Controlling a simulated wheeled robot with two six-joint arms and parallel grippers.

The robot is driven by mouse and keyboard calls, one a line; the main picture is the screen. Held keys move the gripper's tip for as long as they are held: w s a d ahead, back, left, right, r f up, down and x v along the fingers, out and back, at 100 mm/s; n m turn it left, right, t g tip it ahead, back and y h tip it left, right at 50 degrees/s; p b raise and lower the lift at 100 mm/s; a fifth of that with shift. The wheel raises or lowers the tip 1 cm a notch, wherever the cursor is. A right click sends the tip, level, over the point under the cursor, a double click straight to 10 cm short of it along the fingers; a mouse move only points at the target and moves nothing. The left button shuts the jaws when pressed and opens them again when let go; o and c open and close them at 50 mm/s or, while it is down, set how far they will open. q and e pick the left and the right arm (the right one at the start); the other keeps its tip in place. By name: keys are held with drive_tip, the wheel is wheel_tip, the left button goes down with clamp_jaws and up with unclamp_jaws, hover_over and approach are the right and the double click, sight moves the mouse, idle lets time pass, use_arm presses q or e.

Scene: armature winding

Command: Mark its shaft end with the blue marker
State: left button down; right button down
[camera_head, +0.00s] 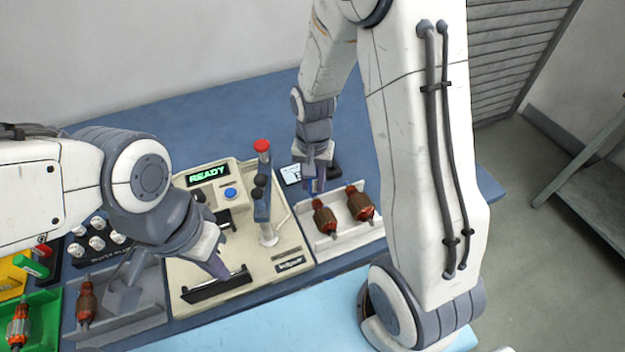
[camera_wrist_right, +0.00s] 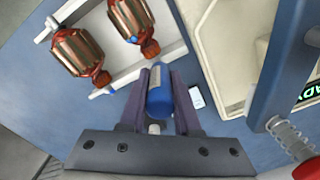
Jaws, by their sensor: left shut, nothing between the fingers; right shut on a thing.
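My right gripper (camera_head: 317,182) is shut on the blue marker (camera_wrist_right: 159,92), held between its fingers in the right wrist view. The gripper hangs beside the pale tray (camera_head: 309,233) at the right of the machine. Two copper-wound armatures lie there, a left one (camera_head: 325,218) and a right one (camera_head: 360,203); they also show in the wrist view as one (camera_wrist_right: 77,52) and another (camera_wrist_right: 130,17). The marker appears apart from both. My left gripper (camera_head: 218,269) is shut and empty over the machine's front.
The winding machine (camera_head: 290,270) has a green READY display (camera_head: 208,174) and a red-topped post (camera_head: 262,146). A grey tray (camera_head: 150,312) with an armature (camera_head: 86,302) and a green bin (camera_head: 45,305) with another armature (camera_head: 18,325) are at the left. The back of the blue table is clear.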

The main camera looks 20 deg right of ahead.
idle(0.5)
drive_tip(key=shift+r+p, duration=2.75)
drive_tip(key=shift+r, duration=0.25)
